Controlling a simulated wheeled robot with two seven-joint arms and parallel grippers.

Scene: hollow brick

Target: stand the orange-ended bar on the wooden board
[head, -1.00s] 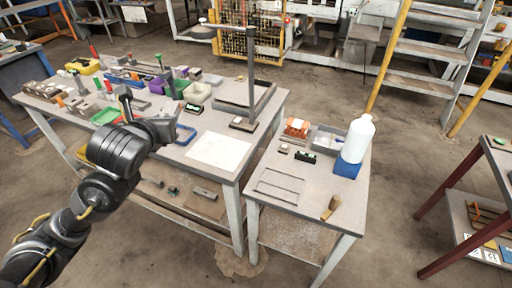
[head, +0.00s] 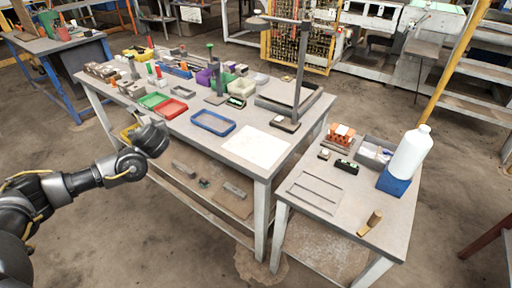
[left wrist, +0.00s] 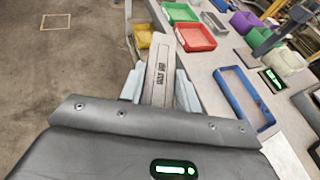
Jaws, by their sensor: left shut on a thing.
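My left gripper (left wrist: 160,92) has its two pale fingers closed on a pale grey bar (left wrist: 162,66) with dark lettering. The bar points away from the wrist camera. No orange end shows on its visible part. In the head view my left gripper (head: 150,139) is beside the front left of the long workbench; its fingers and the bar are hidden there. A flat brown board (head: 232,205) lies on the bench's lower shelf with grey pieces near it; I cannot tell if it is the wooden board. My right gripper is in neither view.
The long workbench (head: 205,131) carries a blue tray (head: 213,131), red and green bins, a white sheet (head: 256,148) and a tall stand (head: 302,60). A side table has a white bottle (head: 409,155) and a wooden piece (head: 370,222). Floor at the left is clear.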

